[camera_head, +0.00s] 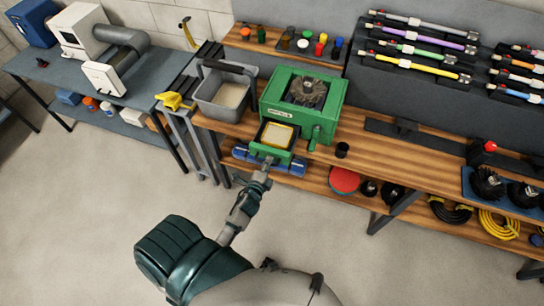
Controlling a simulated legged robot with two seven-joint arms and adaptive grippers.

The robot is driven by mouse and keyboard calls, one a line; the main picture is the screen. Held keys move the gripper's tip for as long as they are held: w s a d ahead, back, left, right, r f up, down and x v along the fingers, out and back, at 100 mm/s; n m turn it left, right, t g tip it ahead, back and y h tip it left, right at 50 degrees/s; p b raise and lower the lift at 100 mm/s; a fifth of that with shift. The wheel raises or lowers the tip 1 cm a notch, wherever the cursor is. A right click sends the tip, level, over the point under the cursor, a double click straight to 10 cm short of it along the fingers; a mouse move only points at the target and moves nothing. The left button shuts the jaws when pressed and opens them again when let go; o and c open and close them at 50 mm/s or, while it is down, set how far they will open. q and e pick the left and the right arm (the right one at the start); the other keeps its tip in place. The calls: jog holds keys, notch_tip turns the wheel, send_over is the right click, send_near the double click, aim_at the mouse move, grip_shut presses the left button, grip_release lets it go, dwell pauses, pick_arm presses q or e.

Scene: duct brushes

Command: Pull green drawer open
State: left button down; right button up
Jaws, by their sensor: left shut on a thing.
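The green machine (299,99) stands on the wooden workbench, with a dark round brush-like part on its top. Its green drawer (271,149) sticks out from the front, low down, and a yellow-edged pale insert (277,136) shows inside. My left gripper (265,167) is at the drawer's front, shut on what looks like its handle; the fingertips are small and the handle is mostly hidden. My right gripper is not in the view.
A grey bin (224,90) stands left of the machine. A small black cup (342,150) is to its right. The lower shelf holds a red disc (345,181), black brushes and coiled cables. The floor in front is clear.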

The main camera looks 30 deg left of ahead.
pick_arm(q)
jog(key=shift+s+a, duration=0.1)
jog(key=shift+a, duration=0.25)
jog(key=c, duration=1.2)
grip_release()
jog(key=shift+a+f, duration=0.1)
jog(key=shift+a, duration=0.15)
jog(key=v, duration=1.2)
jog(key=shift+a, duration=0.2)
jog(key=shift+d, duration=0.25)
